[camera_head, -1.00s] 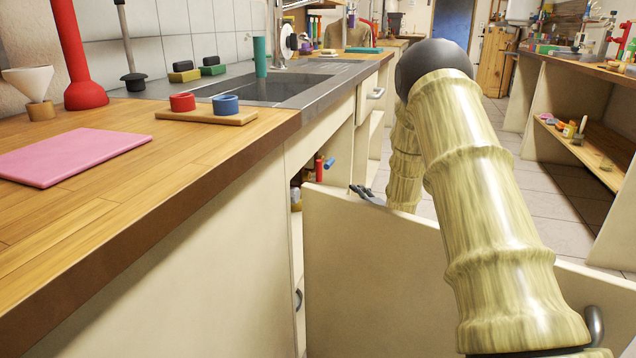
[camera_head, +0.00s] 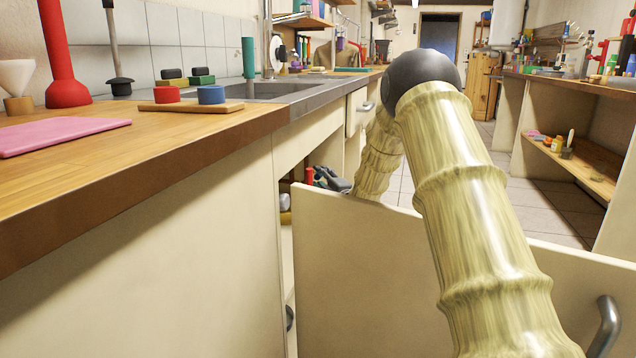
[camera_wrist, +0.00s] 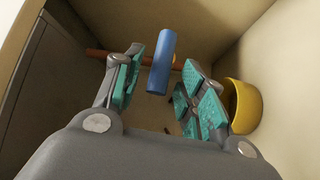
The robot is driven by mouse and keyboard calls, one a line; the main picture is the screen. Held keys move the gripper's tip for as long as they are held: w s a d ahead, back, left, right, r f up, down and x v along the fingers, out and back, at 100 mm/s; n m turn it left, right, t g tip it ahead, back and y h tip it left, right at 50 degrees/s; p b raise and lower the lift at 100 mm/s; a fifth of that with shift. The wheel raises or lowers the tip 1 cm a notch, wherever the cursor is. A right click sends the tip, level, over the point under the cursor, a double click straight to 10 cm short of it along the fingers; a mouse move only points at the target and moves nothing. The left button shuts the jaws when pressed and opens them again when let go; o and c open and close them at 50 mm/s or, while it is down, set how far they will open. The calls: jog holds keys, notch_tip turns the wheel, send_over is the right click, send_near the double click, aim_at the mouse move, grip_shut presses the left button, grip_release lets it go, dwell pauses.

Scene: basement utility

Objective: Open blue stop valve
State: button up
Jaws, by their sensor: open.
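The blue stop valve's handle (camera_wrist: 161,62) shows in the wrist view as a short blue bar standing near-upright. It lies between the tips of my gripper (camera_wrist: 163,66), whose teal-padded fingers are spread to either side of it. I cannot tell whether a finger touches it. A copper-brown pipe (camera_wrist: 98,53) runs across behind it. In the head view my gripper (camera_head: 335,180) is at the sink cabinet's opening, and the blue handle is hidden there. A red object (camera_head: 309,176) stands just left of the gripper.
The open cabinet door (camera_head: 370,260) stands in front of my arm, which reaches over its top edge. In the wrist view a yellow container (camera_wrist: 243,106) is close to the right finger. Cabinet walls (camera_wrist: 45,85) enclose the space. The counter (camera_head: 130,170) is above left.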

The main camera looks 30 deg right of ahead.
jog(key=shift+w+d+r+b, duration=0.15)
jog(key=shift+w+b, duration=0.15)
jog(key=shift+w, duration=0.75)
jog(key=shift+c, duration=0.5)
grip_shut()
